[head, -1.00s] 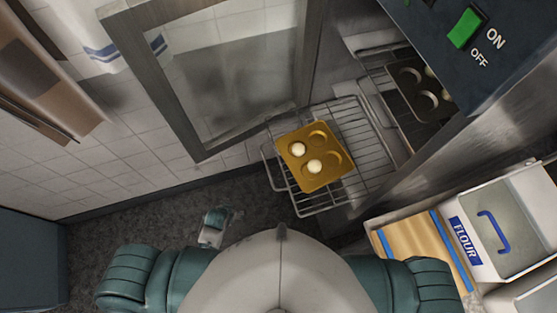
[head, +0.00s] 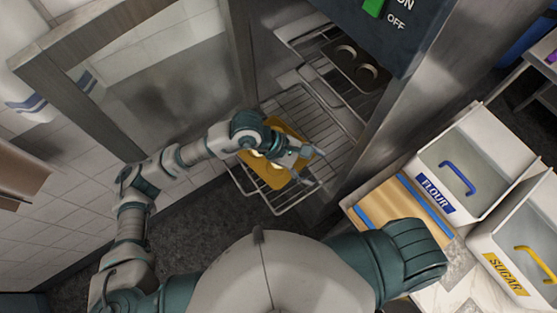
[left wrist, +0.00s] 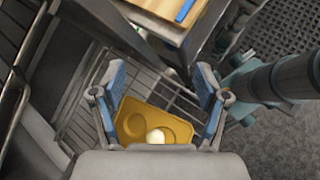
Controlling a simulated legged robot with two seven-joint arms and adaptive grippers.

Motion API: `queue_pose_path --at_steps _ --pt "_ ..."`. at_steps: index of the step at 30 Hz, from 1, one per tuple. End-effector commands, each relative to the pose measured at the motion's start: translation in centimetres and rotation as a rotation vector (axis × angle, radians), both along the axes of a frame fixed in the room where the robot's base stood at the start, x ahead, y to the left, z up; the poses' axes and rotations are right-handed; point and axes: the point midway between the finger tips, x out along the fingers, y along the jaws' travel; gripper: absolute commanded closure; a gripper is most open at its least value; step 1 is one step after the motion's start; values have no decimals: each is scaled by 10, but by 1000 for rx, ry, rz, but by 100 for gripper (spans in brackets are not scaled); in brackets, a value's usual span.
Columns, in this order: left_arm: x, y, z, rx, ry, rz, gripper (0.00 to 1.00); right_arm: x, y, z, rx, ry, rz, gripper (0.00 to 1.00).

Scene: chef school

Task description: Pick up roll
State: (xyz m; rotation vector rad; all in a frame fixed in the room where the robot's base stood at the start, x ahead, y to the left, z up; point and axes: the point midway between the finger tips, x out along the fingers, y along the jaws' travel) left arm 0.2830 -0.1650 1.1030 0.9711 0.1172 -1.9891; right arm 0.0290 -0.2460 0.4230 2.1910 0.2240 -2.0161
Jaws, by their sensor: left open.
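A pale round roll (left wrist: 156,136) sits in a cup of the yellow muffin tray (left wrist: 178,118) in the left wrist view, with part of it hidden by the gripper body. In the head view the tray (head: 262,178) lies on the pulled-out oven rack, mostly covered by my left arm; only a little of a roll (head: 257,153) shows. My left gripper (head: 308,164) is over the tray's right side. In the left wrist view its blue-padded fingers (left wrist: 160,78) are spread with nothing between the tips. My right gripper is out of view.
The wire rack (head: 284,200) sticks out of the open oven. Its glass door (head: 175,100) stands open at left. A dark muffin tray (head: 352,62) is on another rack. The flour bin (head: 470,160) and sugar bin (head: 525,230) stand at right beside a wooden board (head: 400,208).

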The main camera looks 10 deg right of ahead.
Motion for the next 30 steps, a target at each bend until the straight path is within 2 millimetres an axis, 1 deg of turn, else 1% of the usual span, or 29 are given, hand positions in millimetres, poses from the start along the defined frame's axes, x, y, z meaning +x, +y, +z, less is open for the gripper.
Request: queue_pose_path --at_steps 1,3,4,6,9,11,14,21,24,27,30 --pt "25 18 -17 141 -150 -14 25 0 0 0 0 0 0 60" --pt "57 44 -31 312 -311 -26 25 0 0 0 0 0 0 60" --pt "68 55 -34 373 -364 -27 25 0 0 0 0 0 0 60" --pt "89 73 -36 481 -454 -27 25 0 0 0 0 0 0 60" --pt "104 87 -38 562 -514 -23 25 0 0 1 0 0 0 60" --pt "107 89 -44 577 -522 -24 25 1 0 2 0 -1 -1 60" --pt "109 85 -62 577 -520 -25 25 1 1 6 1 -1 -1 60" --pt "117 74 -118 575 -516 -23 25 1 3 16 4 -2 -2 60" --pt "119 70 -136 573 -518 -23 25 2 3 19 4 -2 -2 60" --pt "121 68 -148 573 -518 -23 25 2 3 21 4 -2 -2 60" --pt "122 66 -155 572 -520 -23 25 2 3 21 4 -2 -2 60"
